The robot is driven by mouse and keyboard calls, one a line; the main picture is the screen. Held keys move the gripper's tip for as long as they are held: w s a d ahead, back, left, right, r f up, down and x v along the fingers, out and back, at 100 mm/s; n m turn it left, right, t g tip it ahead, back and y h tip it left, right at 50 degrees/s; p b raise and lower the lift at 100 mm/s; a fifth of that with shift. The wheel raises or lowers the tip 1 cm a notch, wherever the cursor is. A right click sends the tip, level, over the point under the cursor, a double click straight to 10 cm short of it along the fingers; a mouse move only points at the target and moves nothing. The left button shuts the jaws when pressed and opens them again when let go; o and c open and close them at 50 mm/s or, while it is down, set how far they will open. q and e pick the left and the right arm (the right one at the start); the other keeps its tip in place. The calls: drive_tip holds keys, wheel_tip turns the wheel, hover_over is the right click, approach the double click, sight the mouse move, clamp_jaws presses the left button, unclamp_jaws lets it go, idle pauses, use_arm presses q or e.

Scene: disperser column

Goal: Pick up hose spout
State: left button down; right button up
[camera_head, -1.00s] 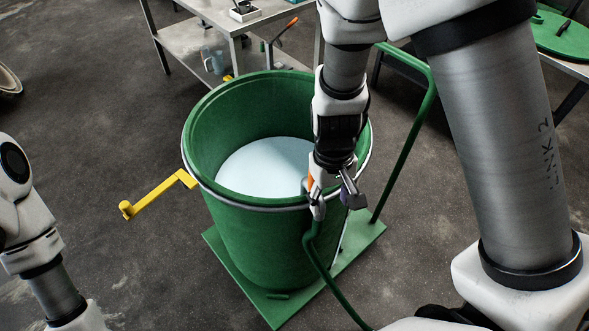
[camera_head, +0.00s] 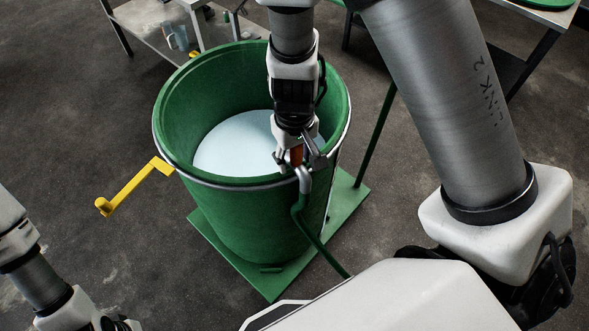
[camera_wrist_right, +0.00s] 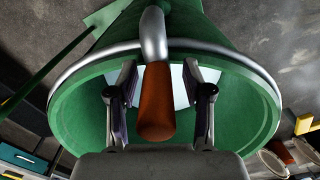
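The hose spout has an orange-brown end (camera_wrist_right: 156,105) and a curved silver pipe (camera_head: 304,181), which hangs over the near rim of the green bucket (camera_head: 252,226). A green hose (camera_head: 318,243) runs down from the pipe. My right gripper (camera_wrist_right: 162,95) is open around the orange-brown end. In the right wrist view one finger is on each side of it, with gaps showing. In the head view the right gripper (camera_head: 300,160) points down at the rim and partly hides the spout. My left arm shows at the lower left, its fingers out of view.
The bucket holds white material (camera_head: 240,145) and stands on a green base plate (camera_head: 345,212). A yellow crank handle (camera_head: 135,185) sticks out at its left. A green post (camera_head: 377,135) rises at right. A metal table (camera_head: 155,35) stands behind. Floor at left is clear.

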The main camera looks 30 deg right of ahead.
drive_tip(key=shift+s, duration=0.1)
clamp_jaws()
drive_tip(key=shift+r, duration=0.15)
